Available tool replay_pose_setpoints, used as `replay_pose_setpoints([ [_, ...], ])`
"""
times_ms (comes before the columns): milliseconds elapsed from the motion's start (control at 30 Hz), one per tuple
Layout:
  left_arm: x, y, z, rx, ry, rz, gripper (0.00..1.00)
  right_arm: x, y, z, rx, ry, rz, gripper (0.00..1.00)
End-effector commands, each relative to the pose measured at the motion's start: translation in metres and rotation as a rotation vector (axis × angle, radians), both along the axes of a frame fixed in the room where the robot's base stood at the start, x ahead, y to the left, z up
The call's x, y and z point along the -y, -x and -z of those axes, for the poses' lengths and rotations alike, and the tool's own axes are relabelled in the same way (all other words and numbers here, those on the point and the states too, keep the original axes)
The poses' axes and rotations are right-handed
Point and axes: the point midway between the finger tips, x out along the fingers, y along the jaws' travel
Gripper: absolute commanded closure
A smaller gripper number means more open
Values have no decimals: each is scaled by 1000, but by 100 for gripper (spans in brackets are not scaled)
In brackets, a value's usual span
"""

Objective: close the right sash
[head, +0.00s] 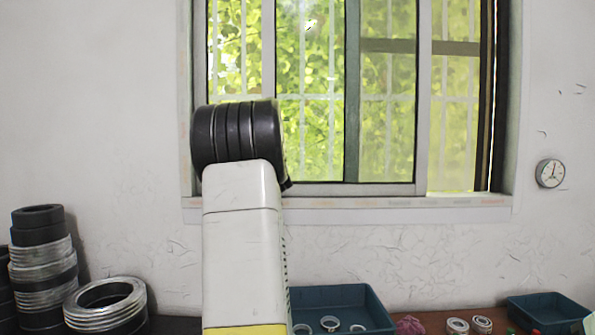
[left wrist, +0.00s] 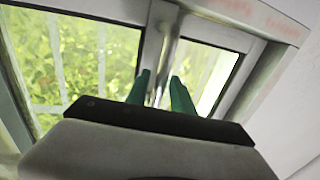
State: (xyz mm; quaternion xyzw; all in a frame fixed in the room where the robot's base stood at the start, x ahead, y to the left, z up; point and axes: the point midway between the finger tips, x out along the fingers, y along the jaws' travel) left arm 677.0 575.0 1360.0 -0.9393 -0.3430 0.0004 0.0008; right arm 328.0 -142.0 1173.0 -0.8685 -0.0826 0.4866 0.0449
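The window fills the upper middle of the head view. A sliding sash has a pale upright stile (head: 423,90) on its right side and a bottom rail (head: 350,189). Right of this stile is a bright strip (head: 453,130), then the dark right jamb (head: 487,95). In the left wrist view my left gripper (left wrist: 160,92) has two green fingers spread apart at a pale metal upright (left wrist: 169,45) of the window. The upright shows between the fingers; contact cannot be told. In the head view my arm hides the window's lower left, and no gripper shows. My right gripper is not in view.
A blue bin (head: 345,299) with rings and another blue bin (head: 548,309) stand below the window. Stacked rings (head: 42,265) and a lower ring stack (head: 106,305) stand at left. A round gauge (head: 550,173) hangs on the right wall.

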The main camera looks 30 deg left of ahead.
Motion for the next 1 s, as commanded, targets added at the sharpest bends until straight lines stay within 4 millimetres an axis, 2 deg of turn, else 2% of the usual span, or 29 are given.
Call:
replay_pose_setpoints([
  [33,0,0,0,0,0,0,84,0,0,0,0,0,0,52],
  [100,0,0,0,0,0,0,97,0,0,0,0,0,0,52],
  [133,0,0,0,0,0,0,100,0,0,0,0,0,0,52],
  [1000,0,0,0,0,0,1,100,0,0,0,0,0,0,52],
])
